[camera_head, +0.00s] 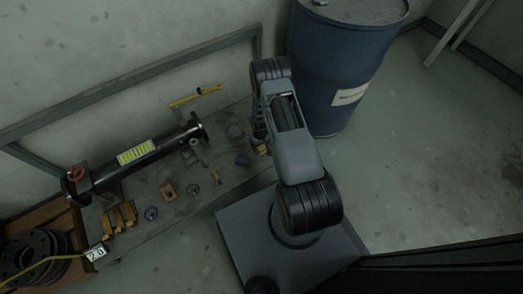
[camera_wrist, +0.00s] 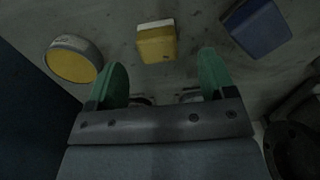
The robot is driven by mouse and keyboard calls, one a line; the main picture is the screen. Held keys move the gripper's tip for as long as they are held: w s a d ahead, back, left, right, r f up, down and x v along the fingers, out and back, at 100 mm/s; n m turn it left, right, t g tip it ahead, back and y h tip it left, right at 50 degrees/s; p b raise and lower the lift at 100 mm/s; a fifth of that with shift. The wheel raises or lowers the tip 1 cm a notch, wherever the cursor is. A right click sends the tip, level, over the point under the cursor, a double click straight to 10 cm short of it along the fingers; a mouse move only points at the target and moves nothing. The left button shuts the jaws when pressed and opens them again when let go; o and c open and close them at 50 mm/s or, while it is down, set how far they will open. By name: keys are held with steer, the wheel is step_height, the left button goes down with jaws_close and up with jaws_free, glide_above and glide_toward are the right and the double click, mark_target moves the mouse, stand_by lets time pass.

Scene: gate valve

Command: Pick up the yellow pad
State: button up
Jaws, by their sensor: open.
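The yellow pad (camera_wrist: 157,44) is a small yellow block with a pale strip on its far edge. In the wrist view it lies on the grey bench top, ahead of and roughly between my fingertips, apart from them. A small yellow patch (camera_head: 262,149) beside my arm in the head view appears to be this pad. My gripper (camera_wrist: 162,72) has two green fingers spread wide, with nothing between them. In the head view my arm hides the gripper.
In the wrist view a round can with a yellow face (camera_wrist: 72,60) lies left of the pad and a blue block (camera_wrist: 259,26) lies right. The bench (camera_head: 215,178) carries a black pipe (camera_head: 105,178) and several small parts. A blue drum (camera_head: 335,60) stands behind my arm.

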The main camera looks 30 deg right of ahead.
mark_target(261, 148)
step_height(261, 148, down, 5)
steer(key=shift+w+d+r+b, duration=0.1)
steer(key=shift+r+b, duration=0.05)
steer(key=shift+b, duration=1.05)
steer(key=c, duration=1)
